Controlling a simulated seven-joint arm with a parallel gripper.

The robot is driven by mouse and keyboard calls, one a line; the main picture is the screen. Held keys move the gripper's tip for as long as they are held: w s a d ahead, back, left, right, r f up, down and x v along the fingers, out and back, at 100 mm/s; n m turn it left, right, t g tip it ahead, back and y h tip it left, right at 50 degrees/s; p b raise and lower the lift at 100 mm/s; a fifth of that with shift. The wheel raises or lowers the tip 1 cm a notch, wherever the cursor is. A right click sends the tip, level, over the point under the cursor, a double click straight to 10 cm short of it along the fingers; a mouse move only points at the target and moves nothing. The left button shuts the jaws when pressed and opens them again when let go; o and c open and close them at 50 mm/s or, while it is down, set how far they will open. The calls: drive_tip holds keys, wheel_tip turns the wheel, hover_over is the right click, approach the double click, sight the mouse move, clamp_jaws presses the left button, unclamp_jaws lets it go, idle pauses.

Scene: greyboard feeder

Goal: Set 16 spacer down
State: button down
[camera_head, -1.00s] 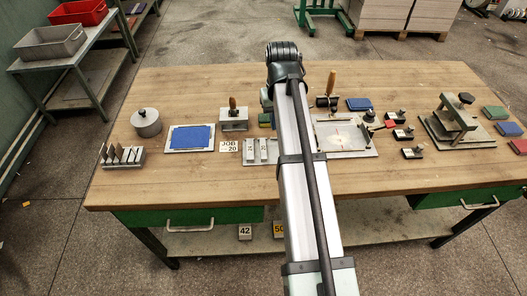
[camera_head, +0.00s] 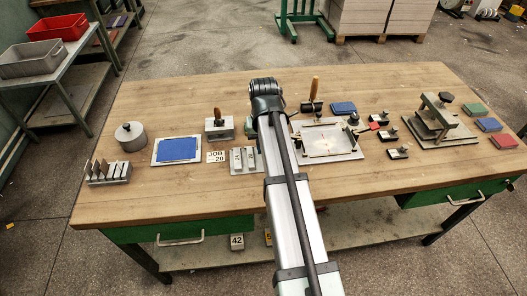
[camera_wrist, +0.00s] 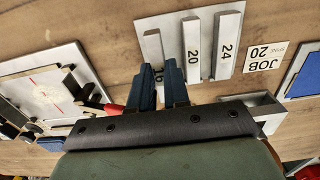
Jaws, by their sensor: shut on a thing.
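The spacer plate (camera_wrist: 152,45) is a light metal plate; in the head view (camera_head: 236,170) it lies near the bench's front, partly behind my arm. The 20 spacer (camera_wrist: 191,35) and 24 spacer (camera_wrist: 227,35) are grey bars lying side by side on it. My gripper (camera_wrist: 160,70) has blue fingers, shut at the 16 position beside the 20 spacer. The 16 spacer (camera_wrist: 166,90) is mostly hidden between the fingers; part of its number shows. I cannot tell whether it touches the plate. My arm hides the gripper in the head view.
A JOB 20 card (camera_head: 216,156) and a blue pad on a tray (camera_head: 155,160) lie left of the plate. A fixture plate with red marks (camera_head: 345,152) lies to its right. A slotted rack (camera_head: 91,180) stands at the left. The bench front is clear.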

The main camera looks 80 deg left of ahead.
drive_tip(key=shift+f, duration=1.45)
drive_tip(key=shift+f, duration=0.1)
drive_tip(key=c, duration=1.1)
unclamp_jaws()
wheel_tip(320, 180, up, 12)
